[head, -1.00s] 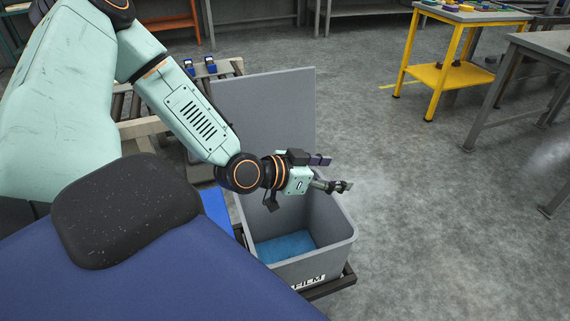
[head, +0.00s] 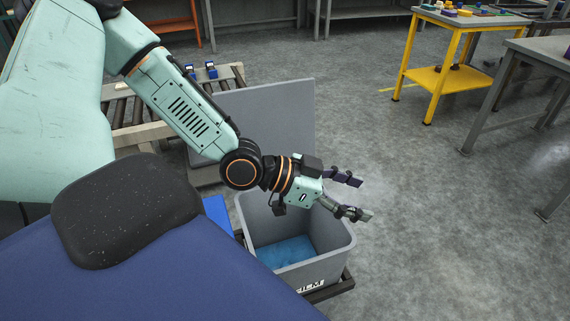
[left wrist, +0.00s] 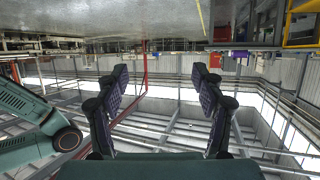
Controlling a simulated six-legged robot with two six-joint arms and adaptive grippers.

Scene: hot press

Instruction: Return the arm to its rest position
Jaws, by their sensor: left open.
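My left arm (head: 185,112) comes in from the upper left of the head view. My left gripper (head: 357,197) is open and empty, above the right part of a grey bin and pointing right. Its two fingers stand apart in the left wrist view (left wrist: 165,80), with nothing between them. My right gripper is in neither view.
The open grey bin (head: 338,243), with a blue bottom and a raised grey lid panel (head: 290,110), stands below the gripper. A roller conveyor (head: 140,108) is behind the arm. A yellow cart (head: 455,80) and a grey table (head: 540,55) stand at the right. The floor between is clear.

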